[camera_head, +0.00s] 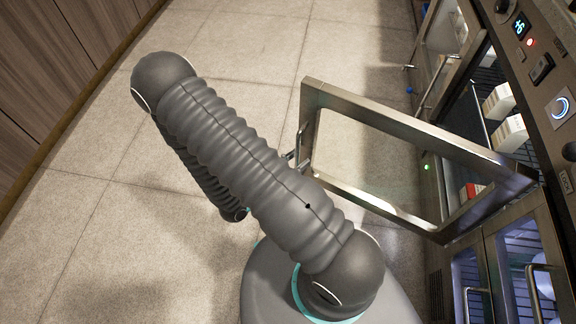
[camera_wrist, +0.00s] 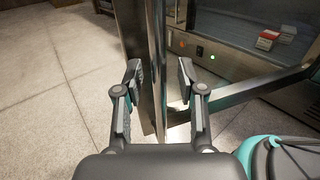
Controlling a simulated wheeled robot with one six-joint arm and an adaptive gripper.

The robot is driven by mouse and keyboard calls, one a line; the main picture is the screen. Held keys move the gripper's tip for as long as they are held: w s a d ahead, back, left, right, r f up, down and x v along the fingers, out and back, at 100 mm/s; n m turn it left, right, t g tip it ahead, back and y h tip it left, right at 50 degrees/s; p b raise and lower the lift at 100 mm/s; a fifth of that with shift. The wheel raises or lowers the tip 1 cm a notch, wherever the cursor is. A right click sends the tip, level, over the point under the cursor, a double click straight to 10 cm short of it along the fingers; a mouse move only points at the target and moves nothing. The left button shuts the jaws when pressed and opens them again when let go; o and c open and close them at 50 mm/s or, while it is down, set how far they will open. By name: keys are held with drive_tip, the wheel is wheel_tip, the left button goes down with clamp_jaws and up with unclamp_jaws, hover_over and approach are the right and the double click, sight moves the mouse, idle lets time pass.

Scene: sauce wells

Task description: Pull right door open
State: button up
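A metal-framed glass door (camera_head: 400,125) of the refrigerated counter stands swung wide open, out over the floor, in the head view. In the wrist view its steel frame (camera_wrist: 131,35) rises upright, with a slim vertical handle bar (camera_wrist: 157,65) in front. My gripper (camera_wrist: 159,77) is open, one finger on each side of the bar. The fingers look apart from it, though light contact cannot be ruled out. In the head view my arm hides most of the gripper. The opened bay shows red and white cartons inside, also in the wrist view (camera_wrist: 268,38).
The counter's control panel (camera_head: 545,70) is at the upper right. Another door (camera_head: 440,65) stands partly open at the top. Closed glass doors (camera_head: 520,265) are at the lower right. Wooden cabinets (camera_head: 45,60) line the left. The tiled floor between (camera_head: 120,210) is clear.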

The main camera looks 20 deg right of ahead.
drive_tip(key=v, duration=1.1)
drive_tip(key=shift+s+a, duration=0.15)
drive_tip(key=shift+a, duration=0.2)
